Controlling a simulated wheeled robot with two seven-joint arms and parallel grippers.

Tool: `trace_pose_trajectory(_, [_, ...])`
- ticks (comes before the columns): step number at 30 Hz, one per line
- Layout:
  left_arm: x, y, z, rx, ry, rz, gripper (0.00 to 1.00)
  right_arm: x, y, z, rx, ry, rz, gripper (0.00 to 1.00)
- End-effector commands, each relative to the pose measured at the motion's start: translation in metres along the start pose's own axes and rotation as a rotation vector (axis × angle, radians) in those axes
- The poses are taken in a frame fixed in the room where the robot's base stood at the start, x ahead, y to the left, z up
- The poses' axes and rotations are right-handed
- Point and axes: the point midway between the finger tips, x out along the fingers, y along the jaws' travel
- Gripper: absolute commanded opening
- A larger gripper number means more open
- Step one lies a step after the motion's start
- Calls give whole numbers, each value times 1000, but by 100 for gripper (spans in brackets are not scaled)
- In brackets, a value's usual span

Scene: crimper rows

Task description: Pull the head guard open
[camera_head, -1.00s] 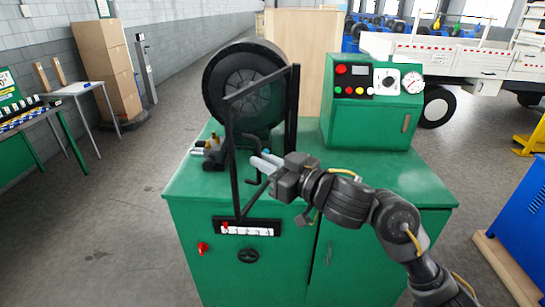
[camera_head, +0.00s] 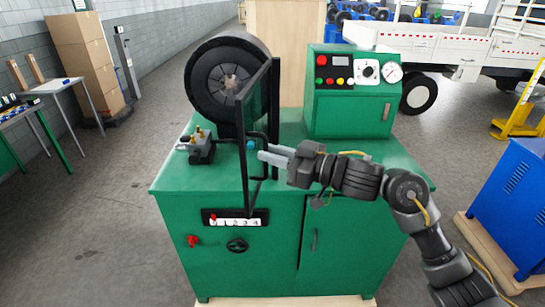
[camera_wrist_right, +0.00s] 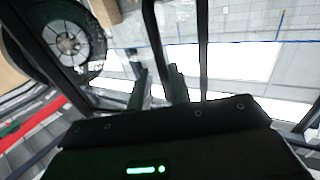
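The head guard (camera_head: 243,150) is a tall black frame hinged at its right side, in front of the crimper's round head (camera_head: 228,82). It stands swung partly out, at an angle to the head, and much of the head's face shows to its left. My right gripper (camera_head: 262,153) is at the guard's handle, on the right of the frame's free edge. In the right wrist view a dark bar of the guard (camera_wrist_right: 153,45) runs down between the two fingers (camera_wrist_right: 158,88), which look closed about it. The exact contact is hard to see. My left gripper is out of view.
The green crimper cabinet (camera_head: 240,275) stands below the guard. A green control box (camera_head: 345,118) sits at the right of its top. Small brass-topped fittings (camera_head: 200,147) lie at the left. A blue cabinet (camera_head: 510,190) is at the far right. The floor in front left is clear.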

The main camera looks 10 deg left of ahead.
Motion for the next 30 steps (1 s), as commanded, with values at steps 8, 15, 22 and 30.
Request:
trace_pose_trajectory(8, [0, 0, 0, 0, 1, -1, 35, 0, 4, -4, 2, 8, 8, 32])
trace_pose_trajectory(15, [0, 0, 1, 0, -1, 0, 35, 2, 1, -2, 2, 6, 0, 32])
trace_pose_trajectory(22, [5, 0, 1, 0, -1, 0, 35, -6, 0, 0, 0, 7, -2, 32])
trace_pose_trajectory(30, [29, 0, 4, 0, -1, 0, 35, -56, 1, 3, -4, 6, 2, 32])
